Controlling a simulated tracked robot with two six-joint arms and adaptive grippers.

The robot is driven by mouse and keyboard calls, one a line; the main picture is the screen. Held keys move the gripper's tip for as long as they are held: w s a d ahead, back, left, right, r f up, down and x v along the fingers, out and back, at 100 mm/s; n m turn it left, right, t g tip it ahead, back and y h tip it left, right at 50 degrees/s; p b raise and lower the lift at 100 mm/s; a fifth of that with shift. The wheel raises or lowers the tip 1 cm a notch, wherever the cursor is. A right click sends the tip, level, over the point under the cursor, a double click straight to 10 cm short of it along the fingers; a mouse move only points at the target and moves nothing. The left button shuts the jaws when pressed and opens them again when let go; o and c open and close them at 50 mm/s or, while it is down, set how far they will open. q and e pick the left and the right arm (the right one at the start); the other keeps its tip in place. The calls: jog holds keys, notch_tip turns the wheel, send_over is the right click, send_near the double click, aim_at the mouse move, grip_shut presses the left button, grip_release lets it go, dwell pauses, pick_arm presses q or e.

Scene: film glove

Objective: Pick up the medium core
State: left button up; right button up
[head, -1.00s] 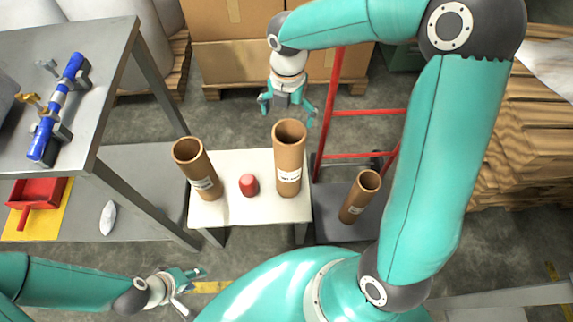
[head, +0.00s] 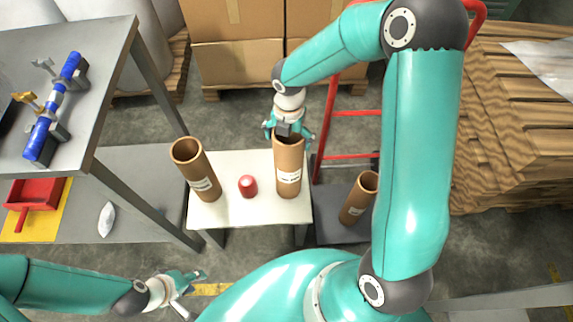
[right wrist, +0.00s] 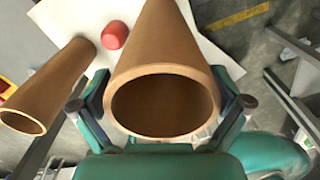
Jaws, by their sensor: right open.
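Two brown cardboard cores stand on a white table (head: 235,214). The right-hand core (head: 288,180) carries a white label; its open mouth also shows in the right wrist view (right wrist: 160,60). The left-hand core (head: 196,172) leans outward in the picture and shows in the right wrist view (right wrist: 50,85). A third core (head: 358,200) stands lower, on a grey surface. The labels are too small to read. My right gripper (head: 289,133) is open at the right-hand core's top, fingers on either side; contact cannot be told. My left gripper (head: 188,288) is open and empty at lower left.
A red cylinder (head: 248,186) stands between the two cores on the white table. A grey bench (head: 100,60) with a blue tool is at left, with a red dustpan (head: 38,195) below. A red frame (head: 355,113), boxes and pallets (head: 510,130) stand behind and right.

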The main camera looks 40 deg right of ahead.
jog(key=shift+r, duration=0.1)
jog(key=c, duration=1.4)
